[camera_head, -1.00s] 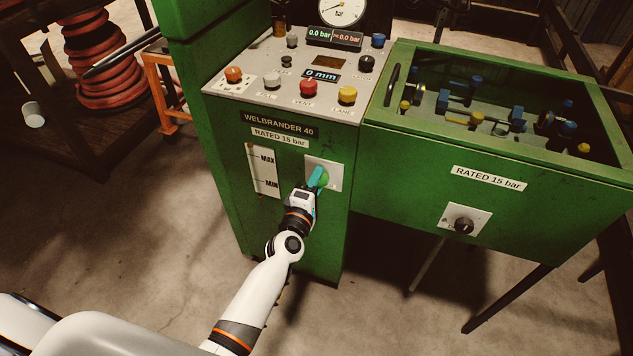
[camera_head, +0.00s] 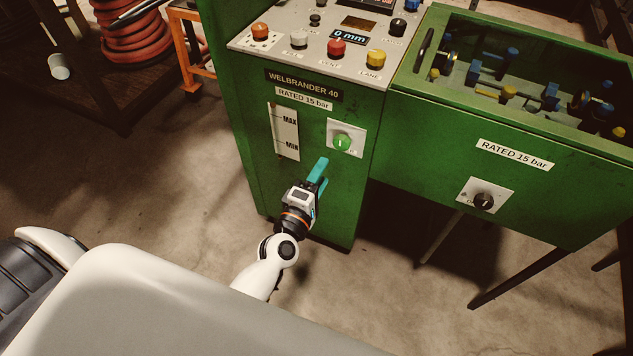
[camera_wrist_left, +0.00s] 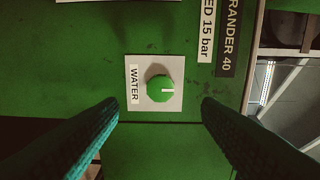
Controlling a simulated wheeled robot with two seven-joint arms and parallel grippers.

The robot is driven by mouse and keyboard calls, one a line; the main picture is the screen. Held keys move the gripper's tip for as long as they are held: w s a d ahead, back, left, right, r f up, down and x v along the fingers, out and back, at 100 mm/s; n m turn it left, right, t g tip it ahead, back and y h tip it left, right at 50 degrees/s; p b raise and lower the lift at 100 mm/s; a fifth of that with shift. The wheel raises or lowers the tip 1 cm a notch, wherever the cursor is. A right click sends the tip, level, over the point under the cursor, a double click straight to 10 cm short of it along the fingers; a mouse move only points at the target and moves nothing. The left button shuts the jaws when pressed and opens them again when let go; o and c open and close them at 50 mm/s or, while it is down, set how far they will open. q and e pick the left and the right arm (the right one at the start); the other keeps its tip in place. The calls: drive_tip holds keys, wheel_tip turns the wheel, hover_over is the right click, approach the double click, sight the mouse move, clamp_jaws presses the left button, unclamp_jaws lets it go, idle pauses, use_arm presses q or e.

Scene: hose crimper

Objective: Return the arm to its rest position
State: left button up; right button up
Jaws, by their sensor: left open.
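My left gripper (camera_head: 318,172), with teal fingers, is in front of the green machine cabinet (camera_head: 240,120). It is just below the green knob (camera_head: 342,142) on its white plate and apart from it. In the left wrist view the two fingers (camera_wrist_left: 160,140) are spread wide with nothing between them. The green knob (camera_wrist_left: 164,89) there sits clear ahead of the fingers, on a plate marked WATER, with its white mark pointing right in that view. My right gripper is not in view.
A control panel (camera_head: 310,52) with coloured buttons tops the cabinet. A green trough (camera_head: 450,120) with a dark knob (camera_head: 484,201) stands on the right. An orange frame (camera_head: 187,50) and red hose coil (camera_head: 135,35) are at the back left. Floor in front is open.

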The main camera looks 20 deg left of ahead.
use_arm(q)
drive_tip(key=shift+s, duration=0.95)
drive_tip(key=s+d+f+m+g+h+p, duration=0.15)
drive_tip(key=s+f+m+g, duration=0.35)
drive_tip(key=f, duration=0.7)
drive_tip(key=s+f+m+g+p, duration=0.25)
drive_tip(key=s+f+m, duration=0.35)
drive_tip(key=f, duration=0.6)
drive_tip(key=s+a+f+m+g+p, duration=0.1)
drive_tip(key=s+a+f+m+g, duration=0.1)
drive_tip(key=s, duration=0.7)
drive_tip(key=s+a+f+m+g+y+p, duration=0.1)
drive_tip(key=s+a+f+m+g, duration=0.1)
drive_tip(key=s+f+m+g, duration=0.2)
drive_tip(key=s+a+f+m+g+y+p, duration=0.1)
drive_tip(key=s+a+f+m+g, duration=0.2)
drive_tip(key=s+f, duration=0.5)
drive_tip(key=s, duration=0.6)
drive_tip(key=shift+s, duration=0.3)
drive_tip(key=shift+g, duration=0.25)
